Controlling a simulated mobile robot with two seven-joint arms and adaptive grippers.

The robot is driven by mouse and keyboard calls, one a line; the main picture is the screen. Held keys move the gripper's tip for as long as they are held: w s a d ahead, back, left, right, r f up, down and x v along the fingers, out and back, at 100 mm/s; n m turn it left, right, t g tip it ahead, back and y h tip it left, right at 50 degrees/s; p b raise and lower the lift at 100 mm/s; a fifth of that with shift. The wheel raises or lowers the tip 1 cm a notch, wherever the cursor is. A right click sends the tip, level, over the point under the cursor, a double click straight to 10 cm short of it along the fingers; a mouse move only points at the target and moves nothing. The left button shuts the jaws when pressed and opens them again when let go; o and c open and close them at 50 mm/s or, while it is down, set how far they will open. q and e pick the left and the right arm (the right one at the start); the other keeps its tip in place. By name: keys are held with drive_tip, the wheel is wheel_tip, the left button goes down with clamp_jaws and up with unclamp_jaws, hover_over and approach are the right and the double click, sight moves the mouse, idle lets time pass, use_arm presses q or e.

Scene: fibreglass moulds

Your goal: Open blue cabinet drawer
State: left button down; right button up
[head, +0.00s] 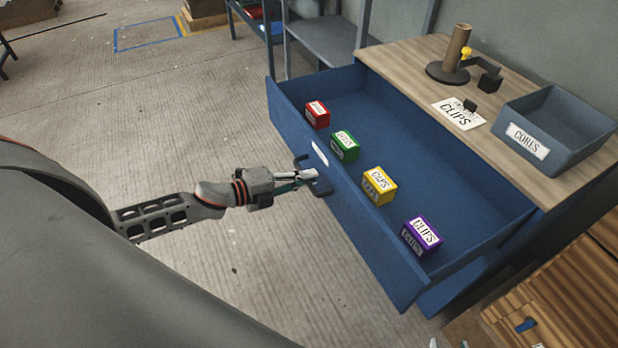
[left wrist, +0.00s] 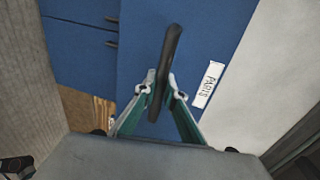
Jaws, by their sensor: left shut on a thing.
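The blue cabinet drawer (head: 340,205) is pulled well out from the cabinet, and its inside shows. It holds a red box (head: 317,114), a green box (head: 344,146), a yellow box (head: 379,186) and a purple box (head: 421,238). My left gripper (head: 312,175) is at the drawer front, shut on the dark handle (head: 318,186). In the left wrist view, the handle (left wrist: 170,62) stands between the two green fingers (left wrist: 161,92), beside a white label reading PARTS (left wrist: 208,84).
On the wooden cabinet top (head: 400,60) stand a blue-grey bin (head: 575,120), a dark stand with a brown tube (head: 455,55) and a CLIPS card (head: 460,114). A wooden crate (head: 560,300) is at the lower right. The floor (head: 170,120) left of the drawer is clear.

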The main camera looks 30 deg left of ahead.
use_arm(q)
drive_tip(key=c, duration=2.1)
unclamp_jaws()
drive_tip(key=v, duration=1.2)
drive_tip(key=s+d+f+n+g+y, duration=0.1)
drive_tip(key=s+d+f+n+y, duration=0.2)
drive_tip(key=n, duration=0.7)
drive_tip(key=s+d+f+n+y, duration=0.3)
drive_tip(key=s+d+f+n, duration=0.5)
drive_tip(key=d+f+n, duration=0.3)
wheel_tip(320, 180, down, 3)
drive_tip(key=shift+d+f+g, duration=0.15)
drive_tip(key=shift+g, duration=0.25)
